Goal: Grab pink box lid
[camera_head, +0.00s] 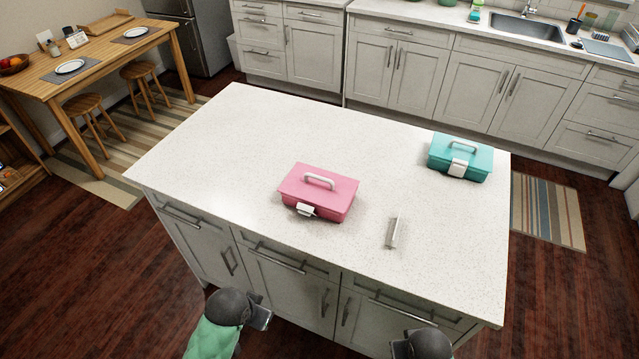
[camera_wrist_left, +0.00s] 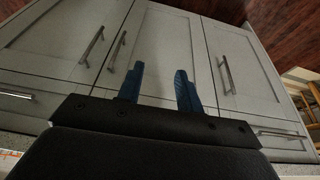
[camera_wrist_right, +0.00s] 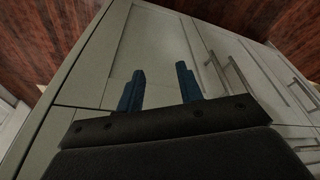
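A pink box (camera_head: 317,196) stands on the white island counter in the head view. Its pink lid (camera_head: 322,183) is closed and carries a pale handle (camera_head: 319,180) on top, with a white latch (camera_head: 305,209) on the front. My left gripper (camera_wrist_left: 158,88) is open and empty in front of the cabinet doors, below the counter; its arm shows at the bottom of the head view. My right gripper (camera_wrist_right: 160,90) is open and empty, also facing the cabinet front. Both are apart from the pink box.
A teal box (camera_head: 459,158) with a white latch stands at the counter's right rear. A small whitish object (camera_head: 394,231) lies right of the pink box. The island counter (camera_head: 225,145) is clear on the left. Cabinet handles (camera_head: 277,262) stick out from its front.

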